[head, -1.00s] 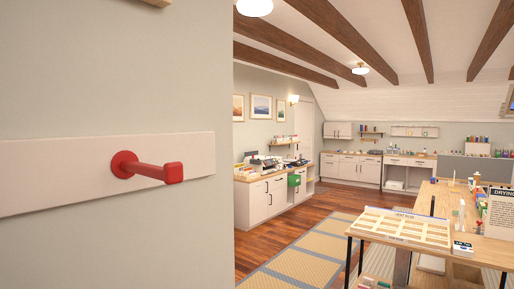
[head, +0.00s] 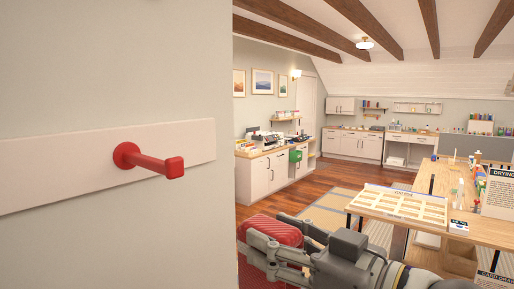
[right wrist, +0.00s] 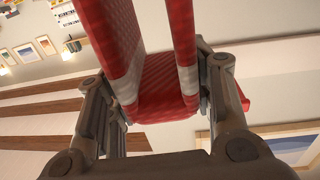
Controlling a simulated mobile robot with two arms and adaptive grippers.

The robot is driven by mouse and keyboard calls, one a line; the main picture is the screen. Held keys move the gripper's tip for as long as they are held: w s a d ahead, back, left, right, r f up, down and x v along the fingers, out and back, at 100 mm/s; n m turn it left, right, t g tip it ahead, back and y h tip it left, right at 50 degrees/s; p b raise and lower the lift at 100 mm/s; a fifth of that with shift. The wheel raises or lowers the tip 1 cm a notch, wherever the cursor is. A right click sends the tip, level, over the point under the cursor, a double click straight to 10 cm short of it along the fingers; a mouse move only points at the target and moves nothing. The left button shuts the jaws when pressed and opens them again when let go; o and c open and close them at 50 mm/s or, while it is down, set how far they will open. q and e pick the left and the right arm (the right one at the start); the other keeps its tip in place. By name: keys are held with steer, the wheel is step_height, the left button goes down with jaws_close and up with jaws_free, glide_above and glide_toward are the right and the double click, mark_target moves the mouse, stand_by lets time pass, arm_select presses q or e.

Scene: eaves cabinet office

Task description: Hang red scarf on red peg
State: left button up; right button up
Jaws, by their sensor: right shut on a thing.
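The red peg (head: 150,160) sticks out to the right from a white rail on the wall at the left of the head view. It is bare. The red scarf (head: 277,229) hangs folded in my right gripper (head: 262,245), below and to the right of the peg and apart from it. In the right wrist view the scarf (right wrist: 165,98), red with white bands, lies between both fingers of the gripper (right wrist: 160,82), which is shut on it. The scarf's lower end is cut off by the head view's bottom edge. My left gripper is not in view.
The white rail (head: 55,170) runs along the grey wall, which ends at a vertical edge right of the peg. Space in front of the peg is clear. A wooden table (head: 400,225) with a card rack stands farther right. Cabinets (head: 275,178) line the back.

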steer(key=s+a+r+n+g+y+p, duration=0.25)
steer(key=s+r, duration=0.25)
steer(key=r, duration=0.4)
steer(key=m+t+h, duration=0.1)
steer(key=m+h, duration=0.1)
glide_toward(176, 160)
steer(key=shift+n+y, duration=0.25)
steer(key=shift+r+p+x, duration=0.2)
steer(key=shift+p+x, duration=0.75)
steer(key=shift+x, duration=1.05)
steer(key=shift+r+p+x, duration=0.2)
steer(key=shift+p+x, duration=0.8)
steer(key=shift+x, duration=1)
steer(key=shift+r+p+x, duration=0.2)
steer(key=shift+p+x, duration=0.75)
steer(key=shift+x, duration=1.05)
steer(key=shift+w+f+b, duration=0.15)
steer(key=shift+f+b, duration=0.2)
steer(key=shift+f, duration=0.4)
